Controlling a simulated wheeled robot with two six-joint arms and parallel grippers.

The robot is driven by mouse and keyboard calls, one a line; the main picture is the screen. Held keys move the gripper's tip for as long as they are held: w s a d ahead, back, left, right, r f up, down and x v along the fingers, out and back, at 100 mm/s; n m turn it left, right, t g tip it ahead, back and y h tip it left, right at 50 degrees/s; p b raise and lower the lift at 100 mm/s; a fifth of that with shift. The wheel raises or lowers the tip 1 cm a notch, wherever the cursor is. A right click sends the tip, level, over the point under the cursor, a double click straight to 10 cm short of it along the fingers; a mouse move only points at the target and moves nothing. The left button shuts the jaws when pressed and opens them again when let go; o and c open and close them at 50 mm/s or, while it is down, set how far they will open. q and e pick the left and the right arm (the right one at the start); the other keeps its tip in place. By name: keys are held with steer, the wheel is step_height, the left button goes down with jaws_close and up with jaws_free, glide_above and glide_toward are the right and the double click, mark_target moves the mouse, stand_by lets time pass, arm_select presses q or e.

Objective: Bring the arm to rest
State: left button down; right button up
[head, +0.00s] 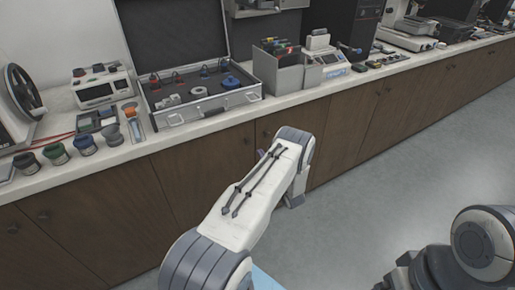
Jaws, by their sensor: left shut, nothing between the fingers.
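My left arm reaches forward from the bottom middle of the head view, over the floor in front of the wooden cabinets. Part of my right arm shows at the lower right corner. Its gripper cannot be made out.
On the counter stand an open case (203,95) with tools, a white instrument (101,86), several dark jars (55,153), a grey file box (277,70) and a label device (326,67). The grey floor (400,185) at the right is clear.

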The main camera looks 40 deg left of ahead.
arm_select(q)
steer(key=v, duration=0.8)
steer(key=shift+w+d+f, duration=0.15)
steer(key=shift+d+f, duration=0.05)
steer(key=shift+d, duration=0.35)
